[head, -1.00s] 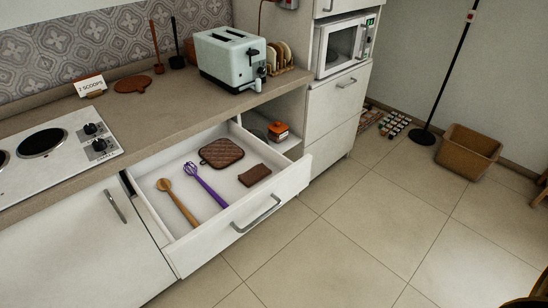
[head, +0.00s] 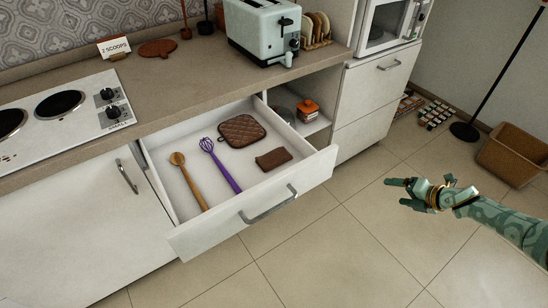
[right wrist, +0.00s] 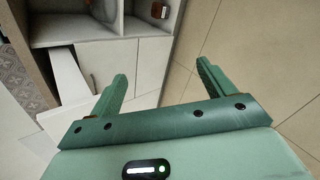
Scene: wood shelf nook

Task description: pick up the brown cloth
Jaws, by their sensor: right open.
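The brown cloth (head: 273,158) is a small folded dark brown piece. It lies flat in the open white drawer (head: 256,205), near the drawer's right front corner. My right gripper (head: 400,191) is outside the drawer, to the right of the cloth and apart from it, above the floor. It is open and empty. In the right wrist view my gripper (right wrist: 162,72) has its two fingers wide apart with nothing between them, and the cloth does not show there. My left gripper is in no view.
A quilted pot holder (head: 241,130), a purple whisk (head: 220,163) and a wooden spoon (head: 188,181) share the drawer. An orange-lidded jar (head: 308,110) stands in the open shelf behind. A toaster (head: 263,30) is on the counter above. The floor (head: 330,250) beside the drawer is clear.

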